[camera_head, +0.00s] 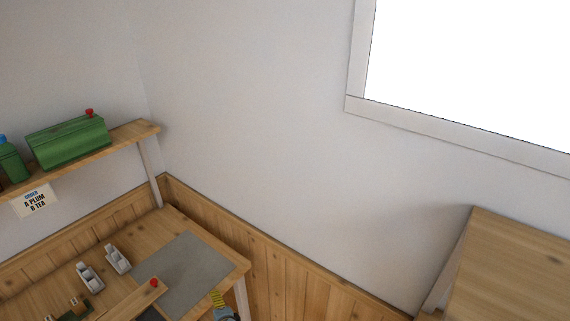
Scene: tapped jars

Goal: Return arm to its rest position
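I cannot make out my gripper in this view. A small yellow-striped piece with a grey-blue part (222,308) shows at the bottom edge, by the table's front corner. It is cut off, and I cannot tell whether it belongs to my arm. The wooden table (160,232) stands at the lower left with a grey mat (188,268) on its right part. Two pale grey holders (90,277) (118,259) stand on it. A wooden board (135,302) with a red knob (154,283) is in front of the mat.
A wall shelf (135,131) holds a green box (68,145) with a red knob and a green bottle (10,162) with a blue cap. A wooden cabinet or shelf top (510,270) stands right. The mat looks bare.

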